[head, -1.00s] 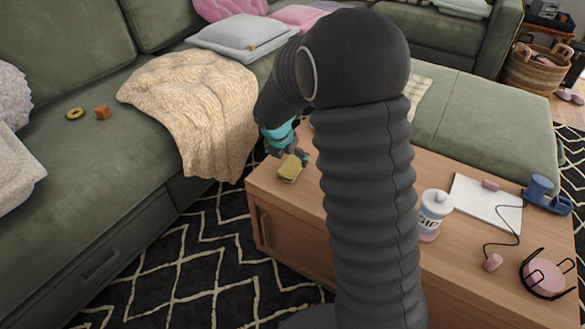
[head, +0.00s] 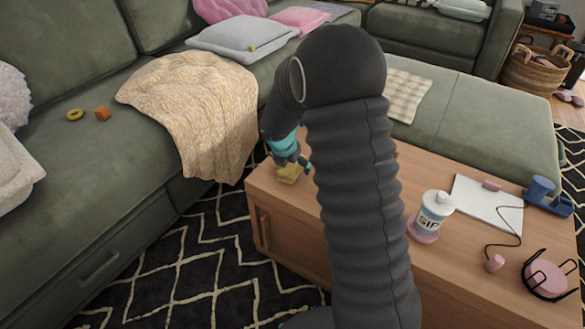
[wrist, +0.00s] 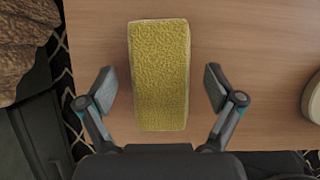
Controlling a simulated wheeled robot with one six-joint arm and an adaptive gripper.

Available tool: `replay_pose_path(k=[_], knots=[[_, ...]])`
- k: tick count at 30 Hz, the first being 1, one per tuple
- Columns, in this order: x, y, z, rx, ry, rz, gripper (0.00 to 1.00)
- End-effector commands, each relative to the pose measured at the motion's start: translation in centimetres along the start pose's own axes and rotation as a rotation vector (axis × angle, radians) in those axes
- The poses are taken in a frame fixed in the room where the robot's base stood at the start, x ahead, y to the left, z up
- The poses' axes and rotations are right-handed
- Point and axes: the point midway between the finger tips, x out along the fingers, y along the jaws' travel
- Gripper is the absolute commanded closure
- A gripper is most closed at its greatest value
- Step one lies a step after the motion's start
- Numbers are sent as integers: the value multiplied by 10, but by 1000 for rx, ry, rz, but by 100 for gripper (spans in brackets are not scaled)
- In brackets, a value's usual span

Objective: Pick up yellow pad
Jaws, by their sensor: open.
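The yellow pad (wrist: 160,72) lies on the wooden table, long side running away from my gripper in the wrist view. In the head view the yellow pad (head: 288,174) sits near the table's left end, partly hidden by my gripper (head: 292,163). My gripper (wrist: 160,93) is open in the wrist view, with one finger on each side of the pad's near half. A strip of bare table shows between each finger and the pad. I cannot tell exactly how high the fingertips are above the table.
The wooden table (head: 280,212) also bears a labelled bottle (head: 430,217), a white board (head: 486,204), a blue object (head: 540,190) and a pink round item (head: 545,277). A green sofa (head: 60,190) with a beige blanket (head: 195,100) stands left and behind.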

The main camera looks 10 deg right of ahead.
Motion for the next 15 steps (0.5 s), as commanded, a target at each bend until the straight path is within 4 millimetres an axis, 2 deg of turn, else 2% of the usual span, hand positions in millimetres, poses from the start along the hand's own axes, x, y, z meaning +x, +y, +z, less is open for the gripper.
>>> replay_pose_path(k=[15], knots=[[5,0,-2,0,0,0,8]])
